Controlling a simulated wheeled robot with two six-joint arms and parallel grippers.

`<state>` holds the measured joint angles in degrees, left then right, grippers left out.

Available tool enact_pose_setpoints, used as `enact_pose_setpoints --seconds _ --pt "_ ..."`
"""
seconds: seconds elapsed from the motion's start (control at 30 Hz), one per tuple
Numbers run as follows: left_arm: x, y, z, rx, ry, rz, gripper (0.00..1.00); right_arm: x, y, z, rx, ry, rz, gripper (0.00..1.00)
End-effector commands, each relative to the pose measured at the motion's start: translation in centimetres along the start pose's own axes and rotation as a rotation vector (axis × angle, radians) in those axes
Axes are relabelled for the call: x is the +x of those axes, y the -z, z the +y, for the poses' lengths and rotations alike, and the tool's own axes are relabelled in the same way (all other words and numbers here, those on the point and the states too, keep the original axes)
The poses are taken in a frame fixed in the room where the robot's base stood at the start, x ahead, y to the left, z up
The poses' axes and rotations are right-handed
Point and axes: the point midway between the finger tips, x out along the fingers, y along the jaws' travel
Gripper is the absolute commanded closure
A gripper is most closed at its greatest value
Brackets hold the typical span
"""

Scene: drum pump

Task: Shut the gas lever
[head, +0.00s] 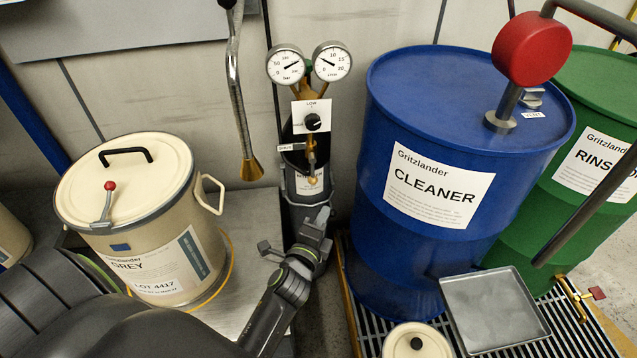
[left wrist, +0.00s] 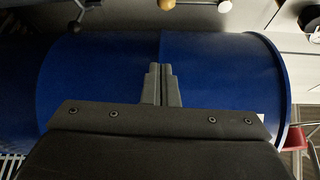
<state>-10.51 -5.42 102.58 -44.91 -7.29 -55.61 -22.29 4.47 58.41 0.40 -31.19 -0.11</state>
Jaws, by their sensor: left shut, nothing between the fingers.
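The gas regulator with two round gauges (head: 308,65) stands on a dark cylinder against the wall in the head view. Below its LOW-marked black knob (head: 312,122), a brass lever-like part (head: 311,160) points down. A small tag (head: 290,147), seemingly reading SHUT, sits to its left. My left gripper (head: 323,214) is in front of the cylinder, below the brass part and apart from it in the picture. In the left wrist view its fingers (left wrist: 161,84) are together and empty, with the blue drum (left wrist: 210,75) behind. My right gripper is not in view.
The blue CLEANER drum (head: 408,230) stands close on the right, with a red pump head (head: 531,48) above it. The cream GREY pail (head: 150,248) is on the left. A metal pipe with a brass nozzle (head: 251,170) hangs left of the regulator. A tray (head: 494,310) lies front right.

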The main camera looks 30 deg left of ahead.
Motion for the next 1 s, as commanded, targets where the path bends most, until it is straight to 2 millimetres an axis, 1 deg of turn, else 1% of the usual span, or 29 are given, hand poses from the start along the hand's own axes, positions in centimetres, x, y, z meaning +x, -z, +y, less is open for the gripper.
enact_pose_setpoints --seconds 0.33,0.47,0.57,0.77,1.0 --pt "0.0 0.0 -0.2 0.004 0.005 0.000 1.00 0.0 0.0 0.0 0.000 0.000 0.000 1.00" --pt "0.5 0.0 -0.1 0.004 0.006 0.000 1.00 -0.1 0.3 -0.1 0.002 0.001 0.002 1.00" --pt "1.6 0.1 -0.1 0.004 0.007 0.001 1.00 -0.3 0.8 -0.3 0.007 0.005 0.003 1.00" --pt "4.8 0.1 -0.1 0.004 0.007 0.001 1.00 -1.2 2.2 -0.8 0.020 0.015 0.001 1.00" --pt "8.6 0.0 0.0 0.005 0.006 0.000 1.00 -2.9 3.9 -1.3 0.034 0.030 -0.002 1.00"
